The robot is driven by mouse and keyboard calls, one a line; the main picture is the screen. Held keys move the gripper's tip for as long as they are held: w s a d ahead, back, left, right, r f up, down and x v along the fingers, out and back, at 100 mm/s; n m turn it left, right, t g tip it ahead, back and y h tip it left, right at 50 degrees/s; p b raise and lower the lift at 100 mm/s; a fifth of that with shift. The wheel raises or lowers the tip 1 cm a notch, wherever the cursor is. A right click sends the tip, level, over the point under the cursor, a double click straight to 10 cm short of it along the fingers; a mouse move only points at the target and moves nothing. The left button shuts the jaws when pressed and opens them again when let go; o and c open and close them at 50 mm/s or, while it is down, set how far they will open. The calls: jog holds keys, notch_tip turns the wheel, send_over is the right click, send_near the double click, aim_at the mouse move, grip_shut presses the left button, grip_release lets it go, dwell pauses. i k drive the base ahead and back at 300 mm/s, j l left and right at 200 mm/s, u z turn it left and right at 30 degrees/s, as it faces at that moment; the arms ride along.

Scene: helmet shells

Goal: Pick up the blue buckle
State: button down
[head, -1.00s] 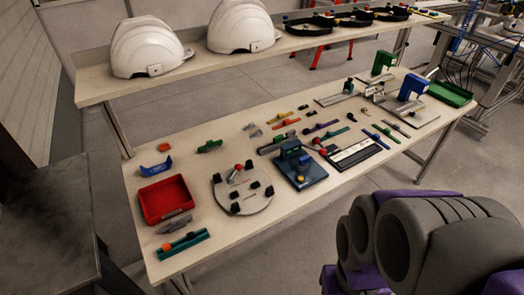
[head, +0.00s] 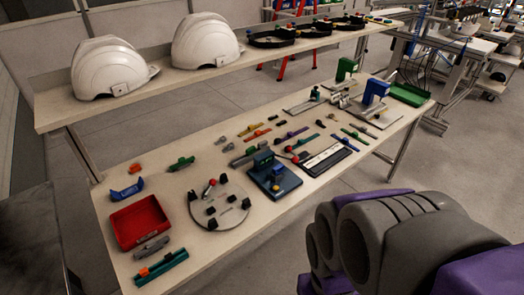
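A small blue curved piece, which looks like the blue buckle (head: 127,190), lies on the lower table near its left edge, just above the red tray. It lies apart from the tray. In the lower right of the head view my folded grey and purple arm is seen close up, off the table's right front side. No gripper fingers can be made out on it, and the blue piece is far from it.
The red tray (head: 139,222), an orange piece (head: 135,168) and a green piece (head: 181,164) lie near the blue piece. A round grey plate (head: 232,205) and a blue fixture (head: 272,180) stand to the right. White helmets (head: 110,68) sit on the raised shelf behind.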

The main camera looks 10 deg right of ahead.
aim_at(278, 169)
jog(key=i+j, duration=0.3)
jog(key=j, duration=0.15)
jog(key=i+j, duration=0.25)
jog(key=j, duration=0.2)
jog(key=i+j+z, duration=0.1)
jog(key=z, duration=1.75)
